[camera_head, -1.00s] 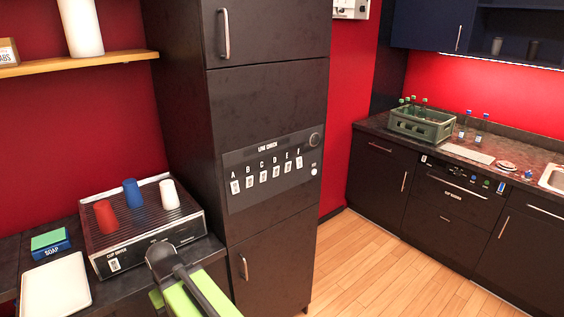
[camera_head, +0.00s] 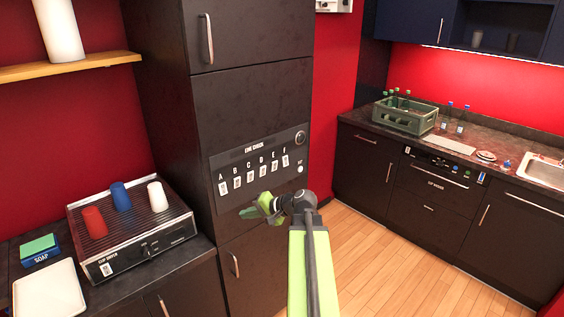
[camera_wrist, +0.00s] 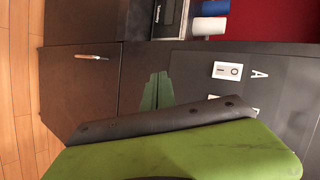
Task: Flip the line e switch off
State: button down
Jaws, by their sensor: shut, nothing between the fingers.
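The line e switch (camera_head: 274,167) is a small white switch under the letter E, second from the right in the row on the dark LINE CHECK panel (camera_head: 217,208). It is too small to tell which way it is set. My gripper (camera_head: 248,212) is shut and empty, its green fingers pointing left, below the row of switches and lower left of the E switch. In the wrist view the shut fingers (camera_wrist: 158,78) show in front of the dark cabinet. The A switch (camera_wrist: 228,71) shows there, and my arm partly hides another switch; E is not visible.
A round knob (camera_head: 300,138) is at the panel's upper right. Open wood floor (camera_head: 352,245) lies right.

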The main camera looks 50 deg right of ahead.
jog(key=s+d+r+m+t+h, duration=0.1)
jog(key=s+d+r+m, duration=0.1)
jog(key=d, duration=0.4)
jog(key=s+d+r+m+t+h, duration=0.2)
jog(key=s+d+r, duration=0.2)
jog(key=s+d, duration=0.1)
jog(key=s+d+r+m+t+h+p, duration=0.1)
jog(key=s+d+r+m+h, duration=0.1)
jog(key=d, duration=0.6)
jog(key=shift+s+r+t, duration=0.4)
jog(key=shift+s+r, duration=0.45)
jog(key=shift+r, duration=0.1)
jog(key=b, duration=0.1)
send_near(275, 165)
jog(key=w, duration=0.3)
jog(key=w+f, duration=0.1)
jog(key=w, duration=0.1)
jog(key=shift+d, duration=0.2)
jog(key=shift+w+r, duration=0.1)
jog(key=shift+w, duration=0.55)
